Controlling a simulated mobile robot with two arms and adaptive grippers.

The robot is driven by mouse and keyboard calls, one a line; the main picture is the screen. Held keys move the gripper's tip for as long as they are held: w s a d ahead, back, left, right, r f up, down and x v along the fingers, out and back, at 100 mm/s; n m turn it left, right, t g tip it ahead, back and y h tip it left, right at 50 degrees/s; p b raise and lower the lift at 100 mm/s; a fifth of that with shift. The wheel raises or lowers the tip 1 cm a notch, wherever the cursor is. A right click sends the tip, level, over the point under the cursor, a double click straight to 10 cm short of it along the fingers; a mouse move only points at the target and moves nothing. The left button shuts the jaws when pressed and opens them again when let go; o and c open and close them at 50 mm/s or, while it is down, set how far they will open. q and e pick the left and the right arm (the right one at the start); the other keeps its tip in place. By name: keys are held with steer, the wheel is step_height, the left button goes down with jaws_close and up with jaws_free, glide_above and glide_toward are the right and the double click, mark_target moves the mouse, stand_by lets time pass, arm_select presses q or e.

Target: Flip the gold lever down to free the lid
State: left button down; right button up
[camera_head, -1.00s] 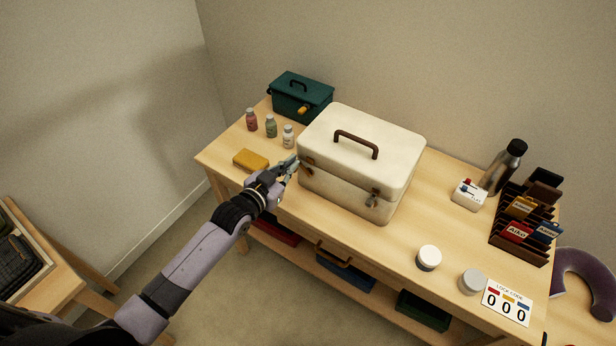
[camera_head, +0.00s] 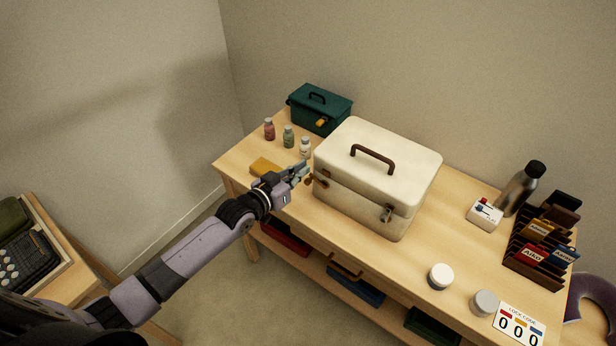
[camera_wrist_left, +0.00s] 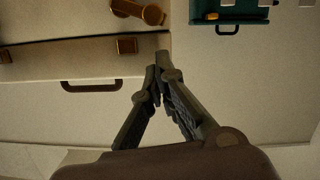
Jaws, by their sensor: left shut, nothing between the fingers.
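The cream case (camera_head: 375,170) stands shut on the table, with a brown handle on its lid; part of it shows in the left wrist view (camera_wrist_left: 80,60). A gold-brown lever (camera_wrist_left: 140,12) is at the case's front left latch and appears to stick out from the front in the head view (camera_head: 312,182). A small brass plate (camera_wrist_left: 127,46) is nearby. My left gripper (camera_head: 302,172) is shut and empty just left of this latch; its fingertips meet beside the case in the left wrist view (camera_wrist_left: 158,78). I cannot tell whether they touch it. My right gripper is not in view.
A teal box (camera_head: 320,108) with a gold latch stands behind left. Several small bottles (camera_head: 288,136) and a yellow block (camera_head: 266,167) are near my left gripper. A silver latch (camera_head: 386,213) is at the case's front right. Jars, a flask and a card rack occupy the right.

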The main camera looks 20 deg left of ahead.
arm_select(q)
steer(key=r+b+v, duration=0.1)
steer(key=v, duration=0.9)
steer(key=shift+s+r, duration=0.15)
steer(key=shift+r, duration=0.25)
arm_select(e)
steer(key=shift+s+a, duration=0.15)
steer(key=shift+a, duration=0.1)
